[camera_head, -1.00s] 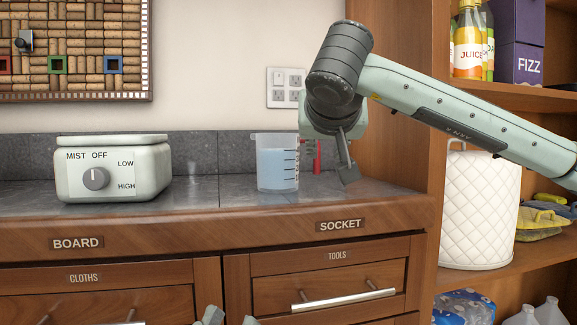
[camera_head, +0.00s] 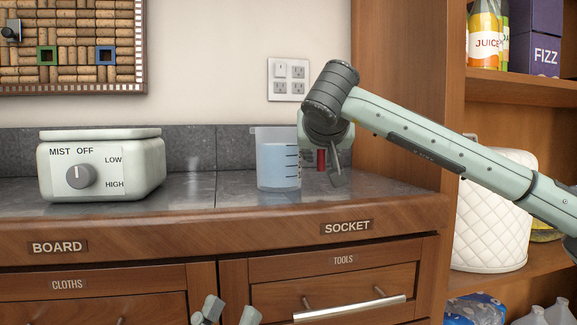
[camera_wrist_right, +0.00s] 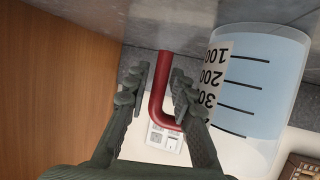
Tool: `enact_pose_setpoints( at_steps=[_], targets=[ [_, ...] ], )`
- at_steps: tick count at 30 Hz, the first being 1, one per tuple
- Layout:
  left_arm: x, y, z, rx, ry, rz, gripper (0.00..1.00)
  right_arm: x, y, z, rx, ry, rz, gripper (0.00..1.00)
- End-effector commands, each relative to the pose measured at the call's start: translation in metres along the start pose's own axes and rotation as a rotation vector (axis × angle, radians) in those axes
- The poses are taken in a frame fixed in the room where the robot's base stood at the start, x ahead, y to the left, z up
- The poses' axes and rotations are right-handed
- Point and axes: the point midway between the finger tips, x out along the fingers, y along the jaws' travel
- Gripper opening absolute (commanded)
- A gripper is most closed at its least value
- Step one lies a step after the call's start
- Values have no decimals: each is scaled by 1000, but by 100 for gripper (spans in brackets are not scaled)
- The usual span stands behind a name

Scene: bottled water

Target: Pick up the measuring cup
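The clear measuring cup (camera_head: 275,165) stands upright on the grey counter (camera_head: 225,188) and holds bluish liquid. Its red handle (camera_head: 321,160) is on its right side. My right gripper (camera_head: 332,178) is at the handle, beside the cup. In the right wrist view the cup (camera_wrist_right: 255,95) appears upside down at the right, and the red handle (camera_wrist_right: 160,85) lies between the fingers of my right gripper (camera_wrist_right: 155,92). The fingers are apart, with a gap on the handle's sides. My left gripper (camera_head: 225,314) is open and empty at the bottom edge of the head view, in front of the drawers.
A white-green mist box with a knob (camera_head: 100,168) stands left on the counter. A wooden cabinet side (camera_head: 400,110) rises close to the right of my right gripper. Shelves with juice bottles (camera_head: 485,40) and a white quilted container (camera_head: 492,215) are farther right.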

Motion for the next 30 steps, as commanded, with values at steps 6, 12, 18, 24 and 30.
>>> enact_pose_setpoints(
  at_steps=[6,12,18,24,30],
  targets=[
    [0,0,0,0,1,0,31,0,0,0,0,0,0,18],
    [0,0,0,1,1,0,31,0,0,0,0,0,0,0],
    [0,0,0,1,1,0,31,-1,0,0,0,0,0,0],
    [0,0,0,0,0,0,31,-2,0,-2,2,4,-1,0],
    [0,0,0,0,0,0,31,-2,0,-2,2,4,0,0]
  ],
)
